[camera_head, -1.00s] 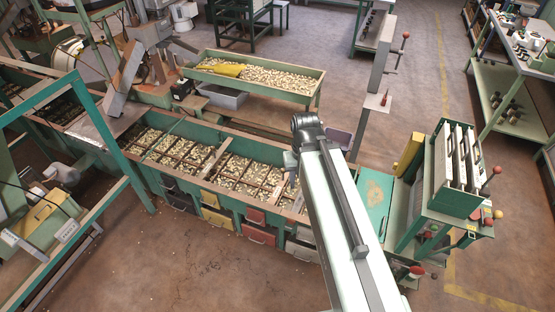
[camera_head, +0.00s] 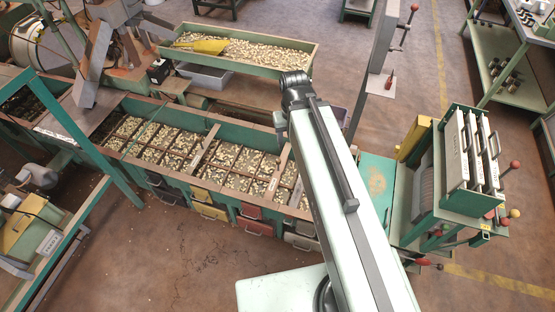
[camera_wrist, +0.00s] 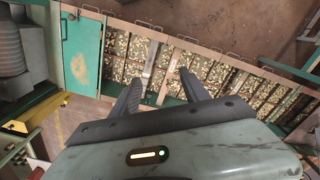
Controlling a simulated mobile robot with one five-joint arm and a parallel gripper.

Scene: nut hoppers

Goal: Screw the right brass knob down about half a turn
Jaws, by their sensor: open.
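No brass knob can be made out for certain in either view. In the head view, small red and yellow ball knobs sit on the green machine (camera_head: 453,200) at the right, including a red ball (camera_head: 515,165) on a lever and a yellow ball (camera_head: 514,213) below it. Whether one of these is brass I cannot tell. My gripper shows in the wrist view (camera_wrist: 160,80), open and empty, its two fingers apart above the long divided hopper bin of nuts. In the head view my arm reaches over the right end of this bin (camera_head: 180,187), and hides part of it.
A green trough (camera_head: 312,62) of nuts with a yellow scoop (camera_head: 205,46) stands behind the bin. A grey post (camera_head: 372,75) with levers rises beyond my arm. A green-topped table (camera_head: 376,185) lies right of my arm. Open floor (camera_head: 190,270) lies in front.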

